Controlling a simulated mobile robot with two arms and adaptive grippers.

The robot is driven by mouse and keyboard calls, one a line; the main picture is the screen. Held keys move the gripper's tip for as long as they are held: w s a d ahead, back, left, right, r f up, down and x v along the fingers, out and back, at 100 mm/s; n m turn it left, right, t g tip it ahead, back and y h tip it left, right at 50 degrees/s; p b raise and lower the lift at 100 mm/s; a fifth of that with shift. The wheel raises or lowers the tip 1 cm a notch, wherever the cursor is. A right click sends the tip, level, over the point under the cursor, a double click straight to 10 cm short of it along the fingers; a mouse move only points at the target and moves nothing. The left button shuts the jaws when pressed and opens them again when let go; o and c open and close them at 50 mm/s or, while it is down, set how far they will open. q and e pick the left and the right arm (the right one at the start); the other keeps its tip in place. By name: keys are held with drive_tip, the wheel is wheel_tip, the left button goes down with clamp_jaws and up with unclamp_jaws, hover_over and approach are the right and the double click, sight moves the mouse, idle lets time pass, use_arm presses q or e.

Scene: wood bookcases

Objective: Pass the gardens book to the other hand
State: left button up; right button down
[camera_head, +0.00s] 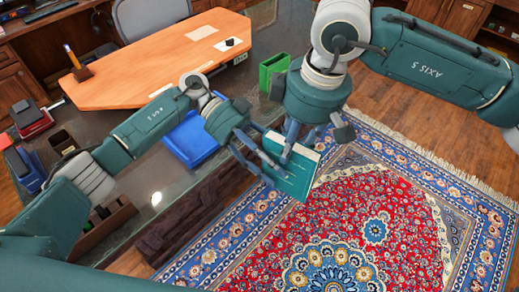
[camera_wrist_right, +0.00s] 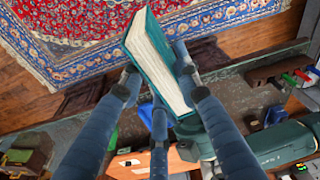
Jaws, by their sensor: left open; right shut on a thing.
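The gardens book (camera_head: 292,180), with a teal cover and pale pages, hangs tilted above the rug in the head view. My right gripper (camera_head: 305,145) comes down from above and is shut on its upper part. In the right wrist view, the book (camera_wrist_right: 156,58) stands between the right gripper's fingers (camera_wrist_right: 158,85), with its page edges facing the camera. My left gripper (camera_head: 262,165) is open, its fingers at the book's left edge. I cannot tell whether they touch it. The book's title is not readable.
A glass-topped desk with a blue tray (camera_head: 192,142), a green holder (camera_head: 272,72) and an orange wooden top (camera_head: 150,65) lies left of and behind the grippers. A wooden box (camera_head: 108,222) sits at lower left. The patterned rug (camera_head: 375,230) is clear.

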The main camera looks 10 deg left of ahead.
sight(285, 191)
use_arm(q)
drive_tip(key=shift+x, duration=1.9)
clamp_jaws()
drive_tip(key=shift+r, duration=0.1)
use_arm(e)
drive_tip(key=c, duration=1.2)
unclamp_jaws()
